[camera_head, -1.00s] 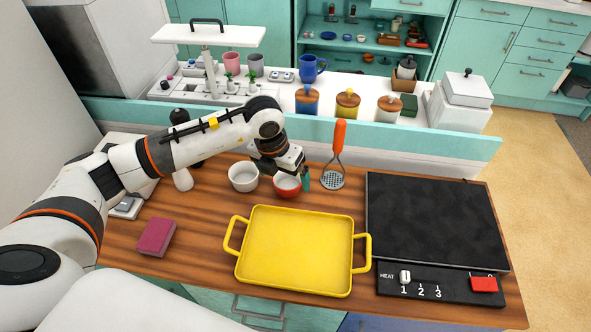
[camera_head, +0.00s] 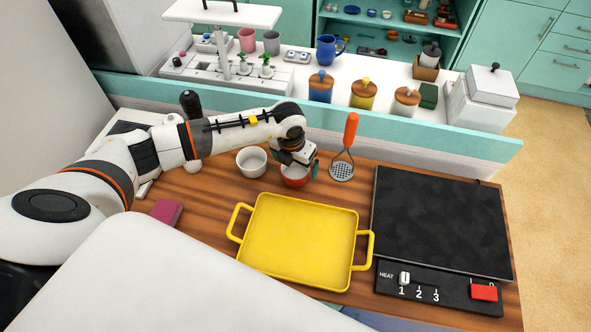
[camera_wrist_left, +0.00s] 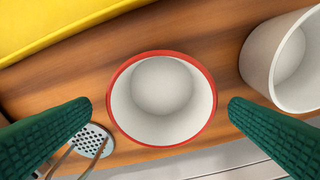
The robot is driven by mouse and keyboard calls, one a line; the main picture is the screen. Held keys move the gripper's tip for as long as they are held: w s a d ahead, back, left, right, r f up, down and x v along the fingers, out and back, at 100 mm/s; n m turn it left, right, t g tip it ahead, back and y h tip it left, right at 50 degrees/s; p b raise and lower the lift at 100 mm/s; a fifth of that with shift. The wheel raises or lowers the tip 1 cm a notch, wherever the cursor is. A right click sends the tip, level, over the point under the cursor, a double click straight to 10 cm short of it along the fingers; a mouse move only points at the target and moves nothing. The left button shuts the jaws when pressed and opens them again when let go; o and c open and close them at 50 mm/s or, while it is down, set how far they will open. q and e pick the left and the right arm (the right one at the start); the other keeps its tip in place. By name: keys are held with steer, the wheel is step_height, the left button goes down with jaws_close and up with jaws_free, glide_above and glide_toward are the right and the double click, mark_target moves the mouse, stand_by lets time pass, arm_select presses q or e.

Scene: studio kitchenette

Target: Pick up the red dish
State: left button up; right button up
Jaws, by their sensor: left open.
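The red dish (camera_head: 295,182) is a small round bowl, red outside and white inside, upright on the wooden counter behind the yellow tray. In the left wrist view its red rim (camera_wrist_left: 162,146) is seen from above, and it looks empty. My left gripper (camera_head: 298,170) is over the dish, pointing down. Its two green fingers show in the wrist view (camera_wrist_left: 161,104), open, one on each side of the dish with a gap to the rim. In the head view the gripper hides part of the dish's back. My right gripper is not in view.
A white bowl (camera_head: 251,162) stands close left of the dish, and a masher with an orange handle (camera_head: 350,131) close right. The yellow tray (camera_head: 300,243) lies in front, and a black hotplate (camera_head: 440,220) to the right. A low ledge (camera_head: 420,137) runs behind.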

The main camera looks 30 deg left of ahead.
mark_target(297, 174)
arm_select(q)
step_height(297, 174, down, 2)
steer(key=shift+w+f, duration=0.1)
steer(key=shift+w, duration=0.05)
steer(key=shift+w+f, duration=0.1)
steer(key=shift+f, duration=0.3)
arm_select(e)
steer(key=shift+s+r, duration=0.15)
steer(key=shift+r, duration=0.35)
arm_select(q)
steer(key=shift+c, duration=0.6)
steer(key=shift+r, duration=0.1)
steer(key=c, duration=1)
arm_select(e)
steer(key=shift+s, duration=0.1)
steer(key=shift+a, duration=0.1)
